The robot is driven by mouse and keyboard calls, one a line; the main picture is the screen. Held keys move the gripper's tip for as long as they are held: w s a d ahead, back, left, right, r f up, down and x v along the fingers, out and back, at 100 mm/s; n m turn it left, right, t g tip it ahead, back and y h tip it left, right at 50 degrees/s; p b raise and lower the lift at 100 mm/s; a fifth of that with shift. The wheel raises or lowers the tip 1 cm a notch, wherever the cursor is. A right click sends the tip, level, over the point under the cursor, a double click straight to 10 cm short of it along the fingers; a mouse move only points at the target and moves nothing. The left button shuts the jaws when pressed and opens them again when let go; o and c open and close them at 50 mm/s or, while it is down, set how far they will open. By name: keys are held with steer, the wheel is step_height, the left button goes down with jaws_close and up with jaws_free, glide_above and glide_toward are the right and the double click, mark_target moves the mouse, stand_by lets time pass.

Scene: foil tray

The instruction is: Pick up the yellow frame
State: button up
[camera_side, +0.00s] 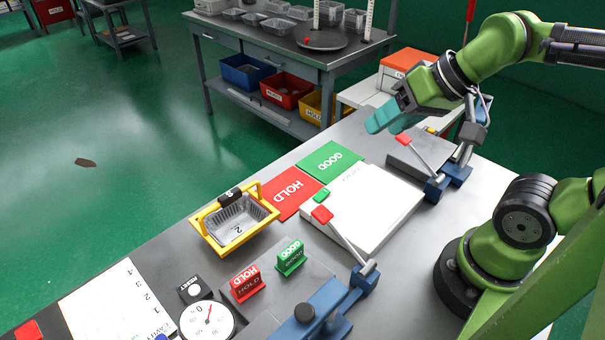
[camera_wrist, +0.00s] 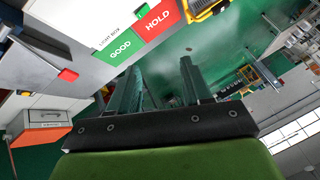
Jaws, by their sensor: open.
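The yellow frame (camera_side: 207,237) stands on the grey table at centre left in the side view, with a clear foil-like tray (camera_side: 240,219) marked 2 inside it and a black tag on its far bar. In the wrist view part of the yellow frame (camera_wrist: 201,12) shows at the top edge. My gripper (camera_side: 377,122) is raised over the far side of the table, well to the right of the frame and apart from it. In the wrist view my gripper (camera_wrist: 160,82) has two teal fingers spread apart with nothing between them.
A red HOLD mat (camera_side: 292,192) and green GOOD mat (camera_side: 331,160) lie beyond the frame. Red HOLD (camera_side: 246,283) and green GOOD (camera_side: 290,257) signs and a dial (camera_side: 207,322) stand nearer.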

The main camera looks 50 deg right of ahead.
steer(key=m+g, duration=0.7)
steer(key=m, duration=0.7)
glide_toward(230, 196)
steer(key=f, duration=0.4)
steer(key=a+f, duration=0.1)
steer(key=f, duration=0.8)
steer(key=shift+w+a+f, duration=0.3)
steer(key=shift+w+a, duration=0.05)
steer(key=shift+a, duration=0.05)
jaws_close()
